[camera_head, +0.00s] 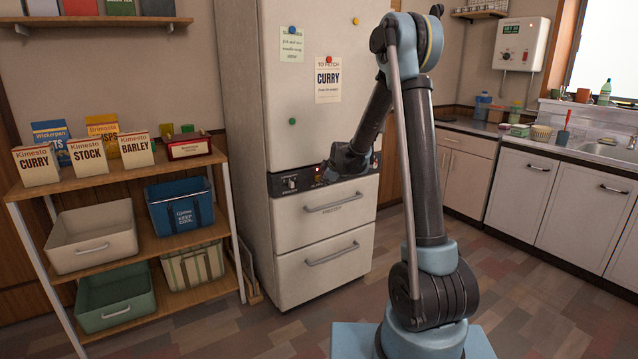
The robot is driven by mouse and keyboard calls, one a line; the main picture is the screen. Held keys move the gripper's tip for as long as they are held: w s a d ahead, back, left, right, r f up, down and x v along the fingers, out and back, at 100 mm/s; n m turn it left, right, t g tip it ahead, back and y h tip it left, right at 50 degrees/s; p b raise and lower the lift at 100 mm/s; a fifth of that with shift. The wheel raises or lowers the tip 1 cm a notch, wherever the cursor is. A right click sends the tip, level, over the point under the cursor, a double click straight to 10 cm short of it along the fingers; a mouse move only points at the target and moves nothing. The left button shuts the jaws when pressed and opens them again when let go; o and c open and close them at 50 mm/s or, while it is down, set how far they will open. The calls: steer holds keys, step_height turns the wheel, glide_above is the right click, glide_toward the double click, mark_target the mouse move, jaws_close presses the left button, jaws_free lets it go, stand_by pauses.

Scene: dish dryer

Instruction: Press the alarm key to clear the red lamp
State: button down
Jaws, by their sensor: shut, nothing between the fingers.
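A dark control strip (300,187) runs across the fridge-freezer (300,120) just above the upper freezer drawer. A small red lamp (318,170) glows on the strip, left of my gripper. A dial (290,182) sits on the strip's left part. A small orange-toned mark shows just below the lamp; I cannot tell whether it is the alarm key. My gripper (328,176) is shut and empty at the strip, close to the lamp. I cannot tell whether it touches the panel. My wrist and arm hide the strip's right part.
Two freezer drawers (325,247) with bar handles sit below the strip. A shelf rack (150,245) with boxes and bins stands close on the left. A counter (470,127) with a sink is at right. The floor between is clear.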

steer(key=shift+w+a, duration=0.25)
steer(key=shift+w, duration=0.15)
stand_by(0.5)
steer(key=shift+s, duration=0.1)
stand_by(0.3)
steer(key=shift+s+d, duration=0.7)
steer(key=shift+s, duration=0.25)
steer(key=shift+d, duration=0.1)
steer(key=shift+s+d, duration=0.7)
steer(key=shift+s, duration=0.3)
steer(key=shift+s+d, duration=0.7)
steer(key=shift+s, duration=0.3)
